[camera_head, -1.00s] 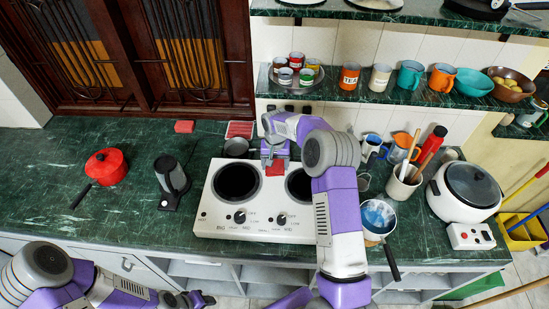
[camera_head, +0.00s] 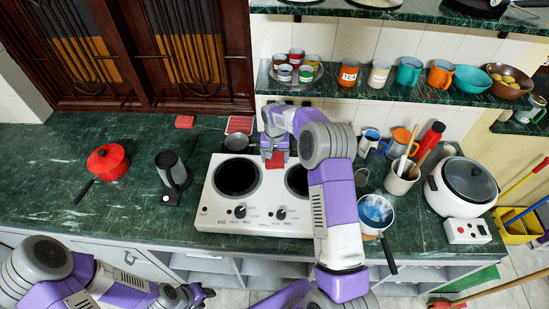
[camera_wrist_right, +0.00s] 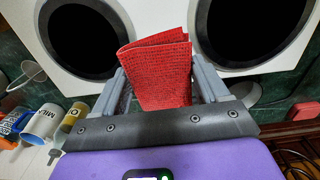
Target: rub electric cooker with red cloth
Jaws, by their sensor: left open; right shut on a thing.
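The white electric cooker (camera_head: 255,219) has two round black plates and front knobs. It sits on the green counter and fills the far side of the right wrist view (camera_wrist_right: 165,15). My right gripper (camera_head: 275,152) is over the middle of the cooker's back part, between the plates. It is shut on the folded red cloth (camera_head: 274,161). The cloth (camera_wrist_right: 160,72) stands out between the fingers in the right wrist view. I cannot tell if it touches the cooker's top. My left gripper (camera_head: 204,294) is open and empty, low in front of the counter.
A blue-lined saucepan (camera_head: 376,212), utensil pot (camera_head: 400,178) and rice cooker (camera_head: 465,185) stand right. A shelf (camera_head: 420,95) with mugs overhangs the back.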

